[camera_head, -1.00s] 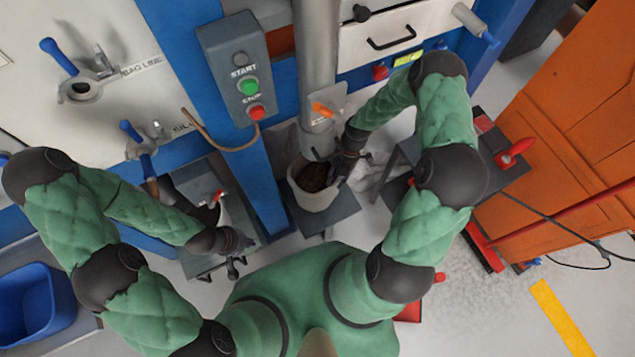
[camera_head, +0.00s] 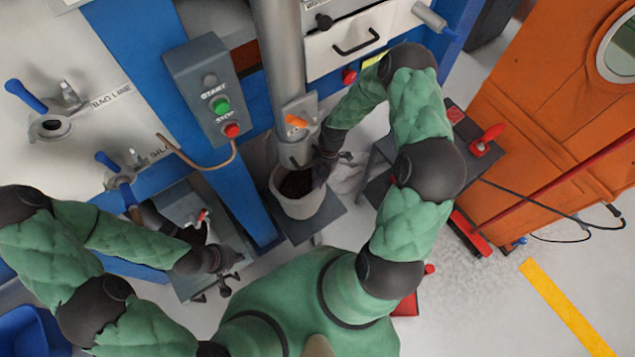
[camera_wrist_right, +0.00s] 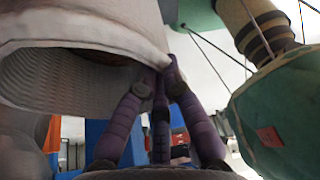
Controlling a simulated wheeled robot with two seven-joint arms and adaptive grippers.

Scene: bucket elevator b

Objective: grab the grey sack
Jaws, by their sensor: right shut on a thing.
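The grey sack (camera_head: 298,207) stands open on a small dark platform below the metal spout, with dark material inside. My right gripper (camera_head: 328,170) is at its right rim. In the right wrist view, the right gripper's fingers (camera_wrist_right: 160,85) are shut on the edge of the pale woven sack (camera_wrist_right: 85,30). The fingertips are partly hidden by the rim. My left gripper (camera_head: 224,287) is empty, with its fingers apart, beside the grey bench at the left.
The spout pipe (camera_head: 281,60) with an orange handle hangs just above the sack. A START/STOP box (camera_head: 212,95) is fixed to a blue post. A dark stand with a red-handled tool (camera_head: 485,140) is at right, before an orange cabinet (camera_head: 560,110).

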